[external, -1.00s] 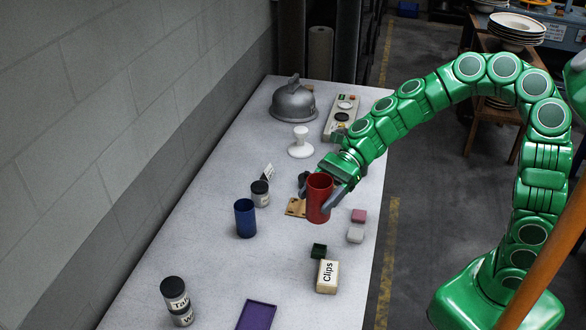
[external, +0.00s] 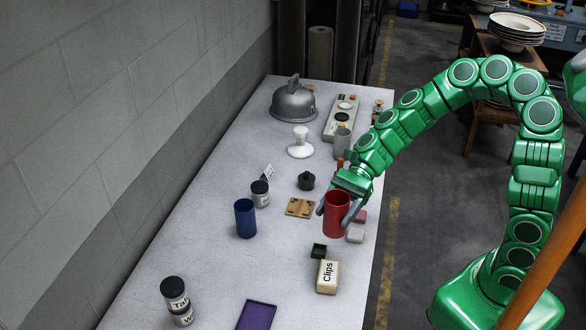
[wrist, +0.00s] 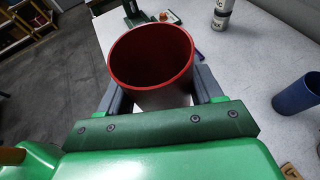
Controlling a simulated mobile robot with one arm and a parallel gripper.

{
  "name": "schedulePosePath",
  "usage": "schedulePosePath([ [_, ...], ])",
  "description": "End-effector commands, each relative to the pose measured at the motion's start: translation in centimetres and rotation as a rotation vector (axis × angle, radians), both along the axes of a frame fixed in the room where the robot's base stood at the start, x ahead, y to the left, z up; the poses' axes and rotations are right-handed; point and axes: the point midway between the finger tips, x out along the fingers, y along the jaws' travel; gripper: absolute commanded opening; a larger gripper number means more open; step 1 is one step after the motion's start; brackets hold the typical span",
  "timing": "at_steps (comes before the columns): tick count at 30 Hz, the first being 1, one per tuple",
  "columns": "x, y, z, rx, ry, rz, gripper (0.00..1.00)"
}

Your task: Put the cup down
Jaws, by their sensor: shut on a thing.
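The red cup (external: 336,217) is upright between the fingers of my gripper (external: 338,212), near the right edge of the white table. My gripper is shut on it. In the wrist view the open mouth of the red cup (wrist: 150,58) faces the camera, with a grey finger on each side of my gripper (wrist: 155,92). The cup looks empty. Whether its base touches the table or hangs above it, I cannot tell.
The blue cup (external: 245,218), a wooden plate (external: 299,207) and a black knob (external: 306,181) lie to the left. A green box (external: 319,250) and Clips box (external: 327,276) are in front. Bare table lies between blue cup and purple tray (external: 257,315).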

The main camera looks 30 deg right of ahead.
Motion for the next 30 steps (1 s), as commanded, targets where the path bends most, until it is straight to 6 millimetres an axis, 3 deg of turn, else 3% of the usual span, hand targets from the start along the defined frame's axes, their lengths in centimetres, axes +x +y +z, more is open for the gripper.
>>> schedulePosePath([
  [9,0.1,0.0,-4.4,0.001,0.002,-0.002,0.32],
  [30,0.0,0.0,-9.9,0.000,0.002,0.001,0.32],
])
